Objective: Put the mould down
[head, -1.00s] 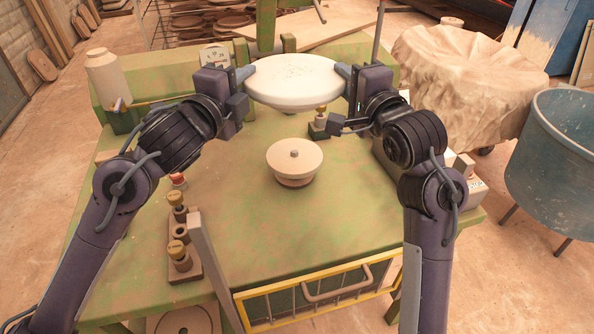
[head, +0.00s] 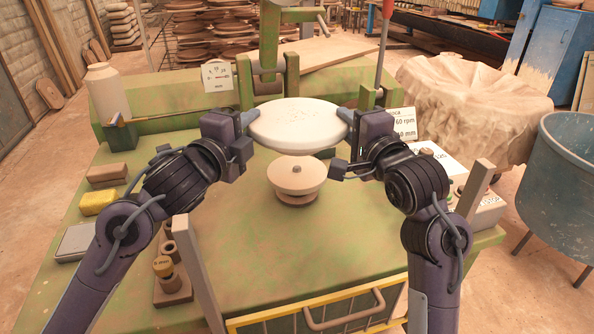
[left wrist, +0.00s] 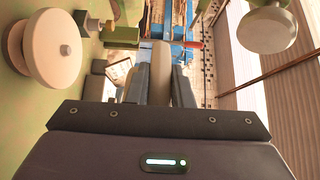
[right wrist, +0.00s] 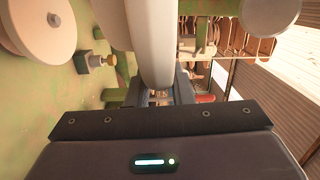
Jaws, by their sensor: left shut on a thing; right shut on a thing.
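The mould (head: 298,125) is a thick white round disc, held roughly level between my two grippers. My left gripper (head: 247,122) is shut on its left edge and my right gripper (head: 350,122) on its right edge. In the right wrist view the mould (right wrist: 151,42) shows edge-on between the fingers. In the head view, the pale round wheel head (head: 297,176) with a small grey centre knob stands on the green table (head: 290,240), below and nearer than the mould. A visible gap separates them. The wheel head also shows in the left wrist view (left wrist: 50,50).
A green post and arm (head: 270,45) rise behind the mould. A yellow-framed guard (head: 320,312) edges the front. A blue tub (head: 560,190) stands right.

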